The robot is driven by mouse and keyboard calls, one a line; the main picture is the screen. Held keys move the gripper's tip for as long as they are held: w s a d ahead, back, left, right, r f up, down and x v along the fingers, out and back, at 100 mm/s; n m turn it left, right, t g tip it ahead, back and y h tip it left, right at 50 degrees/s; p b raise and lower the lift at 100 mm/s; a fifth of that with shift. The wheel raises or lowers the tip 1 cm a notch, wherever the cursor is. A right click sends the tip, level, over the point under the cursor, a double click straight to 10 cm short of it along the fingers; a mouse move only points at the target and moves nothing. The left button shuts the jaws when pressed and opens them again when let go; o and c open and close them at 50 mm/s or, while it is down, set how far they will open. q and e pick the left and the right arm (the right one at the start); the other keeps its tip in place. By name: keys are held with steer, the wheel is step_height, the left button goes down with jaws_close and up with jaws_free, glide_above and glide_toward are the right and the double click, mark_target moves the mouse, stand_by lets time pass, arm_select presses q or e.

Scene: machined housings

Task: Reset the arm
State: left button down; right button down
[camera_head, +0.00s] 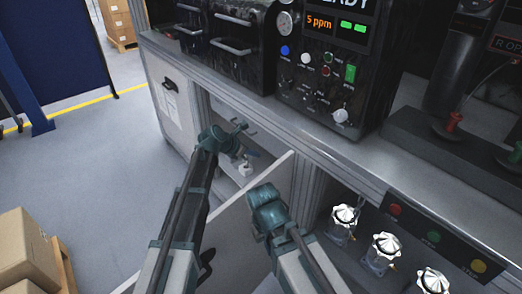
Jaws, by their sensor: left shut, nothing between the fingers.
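My left arm reaches up from the bottom middle. Its gripper (240,129) is shut and empty, in front of the open cabinet bay under the bench. A small whitish part (244,168) shows in that bay below the gripper; its details are too small to tell. My right arm comes in from the bottom, to the right of the left one. Its teal wrist (268,207) is near a pale slanted panel (235,215), and its fingers do not show.
A grey bench (300,120) carries a black control machine (330,65). Several silver-capped clear jars stand below, one at the left (345,214), beside a strip with coloured buttons (435,237). Cardboard boxes (25,250) are at lower left.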

arm_select(q)
steer(key=shift+s+a+r, duration=0.3)
steer(key=shift+a+r, duration=0.1)
steer(key=shift+r, duration=0.05)
